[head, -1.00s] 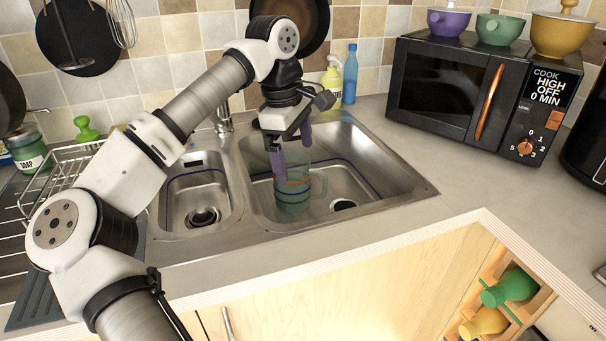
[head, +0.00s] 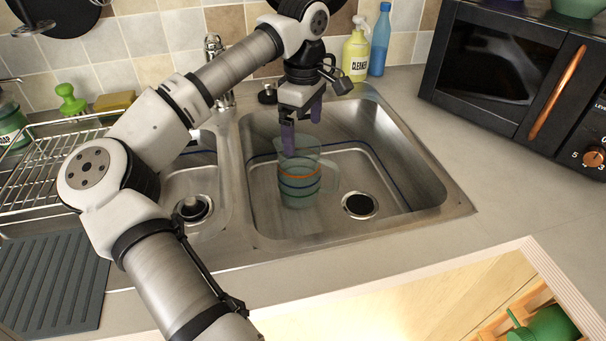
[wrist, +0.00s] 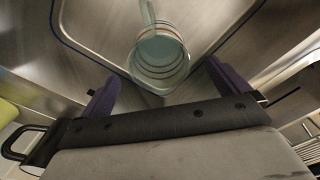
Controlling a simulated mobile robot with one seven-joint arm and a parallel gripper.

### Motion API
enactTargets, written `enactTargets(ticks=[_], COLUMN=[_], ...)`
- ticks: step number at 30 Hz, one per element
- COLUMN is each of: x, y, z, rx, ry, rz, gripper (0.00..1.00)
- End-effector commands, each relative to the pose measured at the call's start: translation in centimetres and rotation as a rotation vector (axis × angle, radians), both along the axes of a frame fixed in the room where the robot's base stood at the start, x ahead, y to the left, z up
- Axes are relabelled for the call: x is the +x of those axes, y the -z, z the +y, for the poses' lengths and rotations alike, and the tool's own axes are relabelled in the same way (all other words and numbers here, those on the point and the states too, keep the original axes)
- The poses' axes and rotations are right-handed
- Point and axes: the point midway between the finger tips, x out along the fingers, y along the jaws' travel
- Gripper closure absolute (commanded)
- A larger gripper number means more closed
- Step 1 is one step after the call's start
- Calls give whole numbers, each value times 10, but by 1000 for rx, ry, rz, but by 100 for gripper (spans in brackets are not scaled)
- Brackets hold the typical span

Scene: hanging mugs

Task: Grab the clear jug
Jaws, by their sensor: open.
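The clear jug (head: 299,183) stands in the larger right basin of the sink, left of its drain. It is see-through with a greenish tint and has orange and blue bands. In the wrist view the jug (wrist: 160,55) lies ahead of and between the fingers, seen from above, with its handle towards the top. My gripper (head: 302,128) points down over the jug. Its purple fingers are open and spread apart, with nothing held. In the head view one finger overlaps the jug's rim; I cannot tell whether they touch.
The steel sink (head: 452,207) has raised walls around the jug. A yellow cleaner bottle (head: 356,58) and a blue bottle (head: 380,42) stand behind it. A black microwave (head: 490,65) is at the right. A wire dish rack (head: 50,180) is at the left.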

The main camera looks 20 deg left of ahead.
Motion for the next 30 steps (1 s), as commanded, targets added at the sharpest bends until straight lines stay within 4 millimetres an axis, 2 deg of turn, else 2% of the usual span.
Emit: enactTargets(ticks=[3,11,19,28,30], x=[0,1,4,4,4], y=[18,38,75,81,80], z=[0,1,4,4,4], rx=[-1,-2,-2,0,0], ry=[1,1,1,1,1], rz=[2,2,1,-1,-1], gripper=[0,0,0,0,9])
